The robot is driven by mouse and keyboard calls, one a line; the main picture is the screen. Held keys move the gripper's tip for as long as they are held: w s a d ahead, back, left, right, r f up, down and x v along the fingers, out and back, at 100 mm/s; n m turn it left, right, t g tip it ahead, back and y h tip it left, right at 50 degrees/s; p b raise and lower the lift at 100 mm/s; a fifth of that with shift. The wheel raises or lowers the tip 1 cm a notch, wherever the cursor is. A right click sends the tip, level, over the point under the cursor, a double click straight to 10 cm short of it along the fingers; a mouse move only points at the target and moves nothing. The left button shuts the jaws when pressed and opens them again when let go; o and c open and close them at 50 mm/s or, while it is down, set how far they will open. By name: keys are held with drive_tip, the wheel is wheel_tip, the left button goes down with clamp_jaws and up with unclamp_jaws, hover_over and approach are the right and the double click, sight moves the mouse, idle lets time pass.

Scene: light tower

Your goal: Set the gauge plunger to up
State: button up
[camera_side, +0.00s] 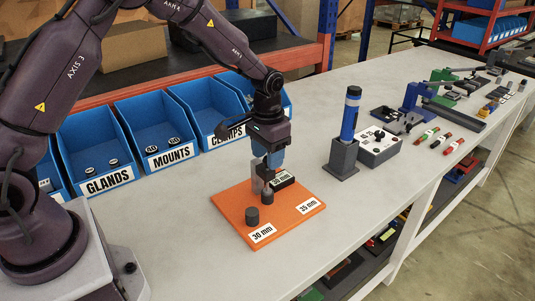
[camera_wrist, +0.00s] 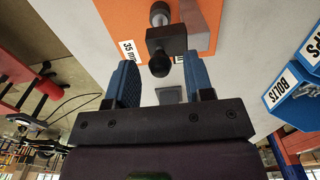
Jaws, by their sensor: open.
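An orange plate (camera_side: 228,203) on the bench bears a light grey upright block (camera_side: 257,177), dark cylindrical pieces (camera_side: 252,216) and a dark block. In the wrist view the gauge shows as a dark block (camera_wrist: 167,40) with a round black knob (camera_wrist: 160,65) and a short post (camera_wrist: 159,14). I cannot tell which part is the plunger or its position. My gripper (camera_side: 272,161) points down over the plate, close above the gauge. In the wrist view its blue fingers (camera_wrist: 158,70) are apart, with the knob appearing between their tips and a gap on each side.
Blue bins (camera_side: 163,135) line the back of the bench. A blue cylinder (camera_side: 350,115) stands in a dark base (camera_side: 342,157) to the right, beside a grey box with knobs (camera_side: 378,148). Bare bench lies in front of the bins and around the plate.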

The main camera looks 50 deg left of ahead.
drive_tip(key=shift+f, duration=0.15)
clamp_jaws()
drive_tip(key=shift+r, duration=1)
unclamp_jaws()
wheel_tip(320, 180, up, 13)
idle(0.3)
